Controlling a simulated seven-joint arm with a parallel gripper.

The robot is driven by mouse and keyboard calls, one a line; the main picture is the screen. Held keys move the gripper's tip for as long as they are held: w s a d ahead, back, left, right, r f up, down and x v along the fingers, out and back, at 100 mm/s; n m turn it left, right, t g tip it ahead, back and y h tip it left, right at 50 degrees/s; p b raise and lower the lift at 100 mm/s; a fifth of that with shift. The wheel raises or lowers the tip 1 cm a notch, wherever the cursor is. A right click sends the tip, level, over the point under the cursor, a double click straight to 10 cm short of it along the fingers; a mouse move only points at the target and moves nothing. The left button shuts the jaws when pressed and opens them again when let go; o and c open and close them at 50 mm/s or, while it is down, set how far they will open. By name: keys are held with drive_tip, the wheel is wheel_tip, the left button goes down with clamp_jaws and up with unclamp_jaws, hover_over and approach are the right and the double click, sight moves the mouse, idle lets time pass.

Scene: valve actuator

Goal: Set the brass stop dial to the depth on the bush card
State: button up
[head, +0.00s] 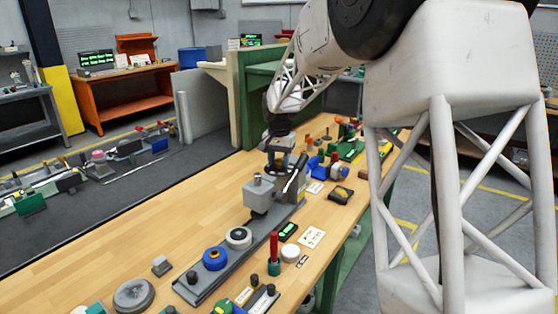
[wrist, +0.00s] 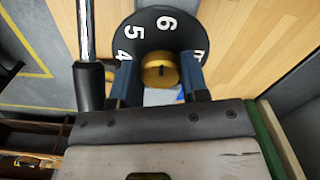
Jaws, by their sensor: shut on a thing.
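The brass stop dial (wrist: 160,69) shows in the wrist view as a round brass knob in front of a black disc (wrist: 147,30). The disc carries white numerals 4, 5, 6 and a partly hidden one at the right that looks like 7. My gripper (wrist: 158,74) has its blue fingers on both sides of the brass knob, shut on it. In the head view my gripper (head: 279,163) is at the grey machine at the far end of the rail; the dial is too small to read there. A white card (head: 312,237) lies on the bench; its print is unreadable, and I cannot tell whether it is the bush card.
A lever with a black grip (wrist: 90,85) stands close left of my gripper in the wrist view. The grey rail (head: 215,268) carries a grey block (head: 259,195), a white ring (head: 239,238) and a blue ring (head: 215,258). The wooden bench (head: 150,225) is mostly clear at left.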

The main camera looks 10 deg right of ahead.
sight(280, 161)
drive_tip(key=n, duration=0.3)
drive_tip(key=shift+n, duration=0.3)
drive_tip(key=n, duration=0.4)
drive_tip(key=shift+d, duration=0.15)
drive_tip(key=o, duration=0.9)
drive_tip(key=shift+r, duration=0.1)
drive_tip(key=shift+r, duration=3.85)
